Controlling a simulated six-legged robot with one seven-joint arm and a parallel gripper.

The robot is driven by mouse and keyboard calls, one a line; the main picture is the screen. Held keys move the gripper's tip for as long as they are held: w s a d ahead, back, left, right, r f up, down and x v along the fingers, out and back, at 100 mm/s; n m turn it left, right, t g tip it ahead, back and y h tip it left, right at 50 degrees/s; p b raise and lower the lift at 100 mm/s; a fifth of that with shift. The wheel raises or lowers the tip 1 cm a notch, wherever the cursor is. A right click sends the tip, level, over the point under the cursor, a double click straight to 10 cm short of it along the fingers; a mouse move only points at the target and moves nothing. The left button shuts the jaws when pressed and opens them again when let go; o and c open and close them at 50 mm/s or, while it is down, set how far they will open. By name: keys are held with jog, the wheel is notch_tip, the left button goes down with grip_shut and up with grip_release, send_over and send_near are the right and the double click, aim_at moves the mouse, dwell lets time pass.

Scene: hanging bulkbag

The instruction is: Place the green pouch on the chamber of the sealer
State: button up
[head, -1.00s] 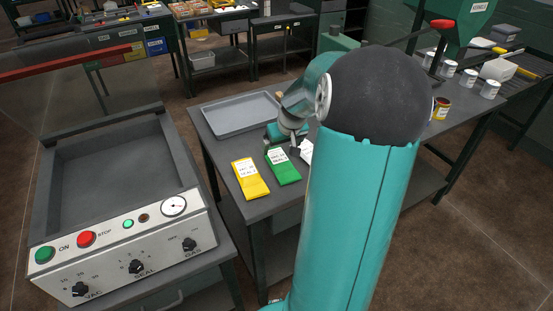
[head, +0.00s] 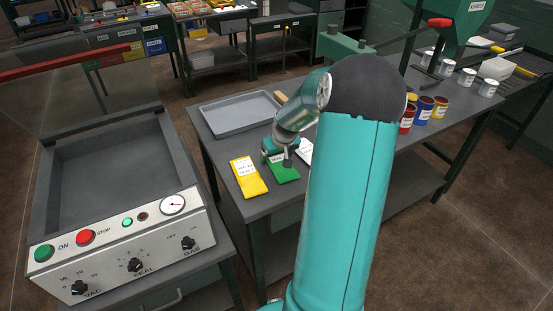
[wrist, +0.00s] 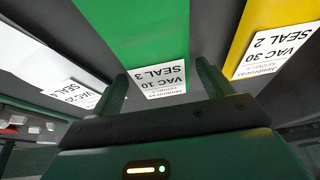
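The green pouch (head: 286,173) lies on the table between a yellow pouch and a white pouch. In the wrist view the green pouch (wrist: 150,40) shows a white label reading VAC 10, SEAL 3.
The yellow pouch (head: 248,178) lies just left of the green one, and the white pouch (head: 306,150) lies right, partly hidden by my arm. A grey tray (head: 240,113) sits behind them. Several paint cans (head: 424,110) stand at right.

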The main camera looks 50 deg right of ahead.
jog(key=c, duration=0.8)
jog(key=shift+c, duration=0.2)
jog(key=shift+r, duration=0.1)
